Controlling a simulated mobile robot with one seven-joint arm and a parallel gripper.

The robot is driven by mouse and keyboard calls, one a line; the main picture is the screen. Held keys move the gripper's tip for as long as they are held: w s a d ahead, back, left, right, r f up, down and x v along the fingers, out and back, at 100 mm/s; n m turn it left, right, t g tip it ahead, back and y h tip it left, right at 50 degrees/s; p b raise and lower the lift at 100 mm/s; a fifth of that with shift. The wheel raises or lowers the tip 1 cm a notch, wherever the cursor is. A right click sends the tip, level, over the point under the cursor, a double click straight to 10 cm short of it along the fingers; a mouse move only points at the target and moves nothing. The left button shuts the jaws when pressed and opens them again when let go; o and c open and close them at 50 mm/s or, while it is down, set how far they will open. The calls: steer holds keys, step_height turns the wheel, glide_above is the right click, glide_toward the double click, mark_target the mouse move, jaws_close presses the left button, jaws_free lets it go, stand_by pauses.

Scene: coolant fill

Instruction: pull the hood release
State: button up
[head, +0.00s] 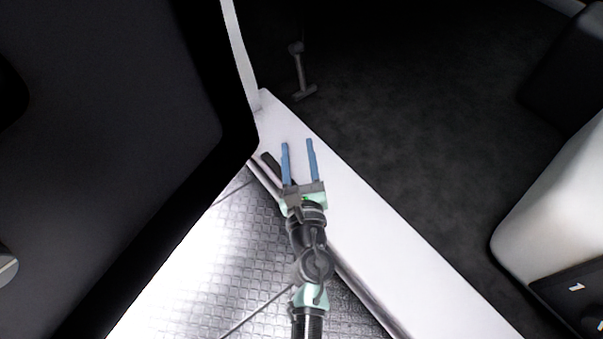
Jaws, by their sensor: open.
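A small dark grey T-shaped lever (299,72), which looks like the hood release, is in the dark footwell in the upper middle of the head view. It has a rounded knob at its upper end and a short crossbar at its lower end. My gripper (298,144) is over the white door sill, below the lever in the picture and apart from it. Its two blue fingers are spread and parallel, pointing up toward the lever, with nothing between them.
The open dark door (110,130) fills the left side. The white sill (390,240) runs diagonally under my arm. Dark carpet (420,110) covers the open floor inside. A pale seat (560,215) stands at right. Metal tread-pattern flooring (225,265) is outside.

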steer(key=s, duration=0.7)
steer(key=shift+d, duration=0.25)
